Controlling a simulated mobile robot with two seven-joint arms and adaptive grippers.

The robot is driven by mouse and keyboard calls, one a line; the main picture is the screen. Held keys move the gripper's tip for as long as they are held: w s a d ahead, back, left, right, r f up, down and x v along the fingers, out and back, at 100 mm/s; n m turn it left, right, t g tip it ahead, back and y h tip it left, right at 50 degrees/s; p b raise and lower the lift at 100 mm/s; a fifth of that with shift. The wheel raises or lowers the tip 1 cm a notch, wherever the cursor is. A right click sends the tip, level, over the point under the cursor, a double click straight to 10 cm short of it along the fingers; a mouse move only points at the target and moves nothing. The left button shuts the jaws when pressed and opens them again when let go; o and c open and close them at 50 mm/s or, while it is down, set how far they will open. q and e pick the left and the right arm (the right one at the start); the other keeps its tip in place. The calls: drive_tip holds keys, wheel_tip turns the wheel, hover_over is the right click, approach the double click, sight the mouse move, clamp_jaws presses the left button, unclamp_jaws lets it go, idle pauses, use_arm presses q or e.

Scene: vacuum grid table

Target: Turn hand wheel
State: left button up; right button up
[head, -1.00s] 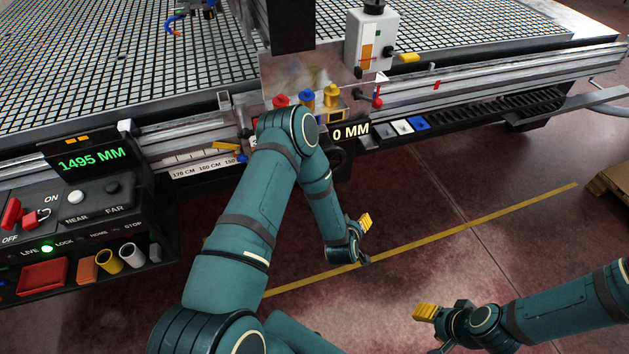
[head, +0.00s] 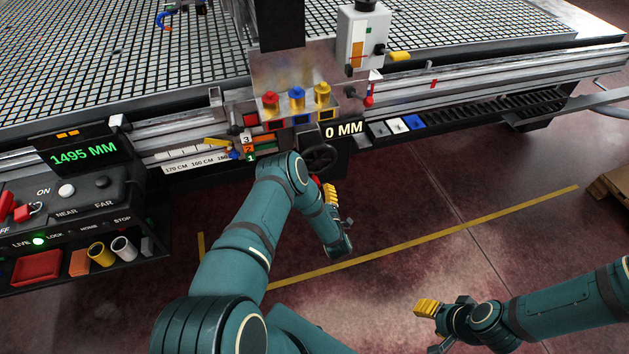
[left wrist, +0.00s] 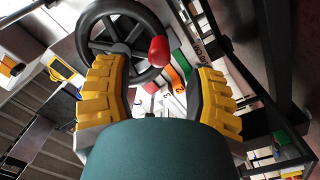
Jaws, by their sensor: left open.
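The black spoked hand wheel (head: 319,158) sits under the front rail below the "0 MM" plate in the head view, partly hidden by my left arm. The wheel (left wrist: 98,22) fills the top of the left wrist view, and its red knob (left wrist: 158,50) stands out from the rim. My left gripper (left wrist: 160,72) is open, with yellow ridged fingers on either side of the red knob; contact cannot be told. In the head view my left gripper (head: 333,200) is just below the wheel. My right gripper (head: 437,309) is low at the right, away from the table.
The grid table (head: 130,60) spans the back. A control panel with a "1495 MM" display (head: 84,153) stands at the left. Red, blue and yellow knobs (head: 297,99) sit above the rail. Numbered coloured tags (head: 250,148) are left of the wheel. The floor in front is clear.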

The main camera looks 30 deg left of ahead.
sight(314, 176)
use_arm(q)
drive_tip(key=b+x, duration=0.1)
drive_tip(key=x, duration=0.6)
clamp_jaws()
